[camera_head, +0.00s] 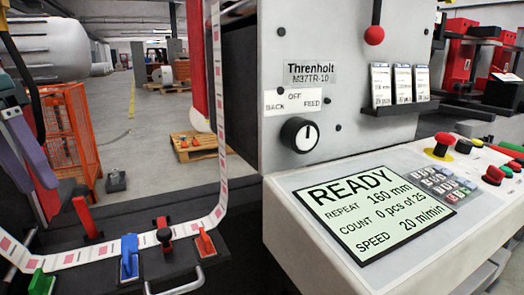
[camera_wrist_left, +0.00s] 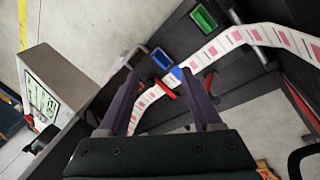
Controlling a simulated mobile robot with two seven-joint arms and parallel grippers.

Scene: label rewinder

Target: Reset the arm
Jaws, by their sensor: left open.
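My left gripper (camera_head: 30,150) shows at the left edge of the head view, with its purple fingers pointing down. In the left wrist view, its fingers (camera_wrist_left: 160,98) are apart, with nothing held between them. Below them lie the label web (camera_wrist_left: 228,44) and a dark machine deck. The head view shows a red lever (camera_head: 86,217), a blue clamp (camera_head: 129,257), a black knob (camera_head: 165,236), a red toggle (camera_head: 205,243) and a green part (camera_head: 41,283) on the deck. My right gripper is out of view. I cannot tell which part the task's arm is.
The selector knob (camera_head: 299,135) points up at OFF. The screen (camera_head: 374,208) reads READY, count 0 pcs of 25. A red-balled lever (camera_head: 374,35) hangs above the card rack (camera_head: 400,106). An orange cage (camera_head: 72,135) and a pallet (camera_head: 197,145) stand on the floor behind.

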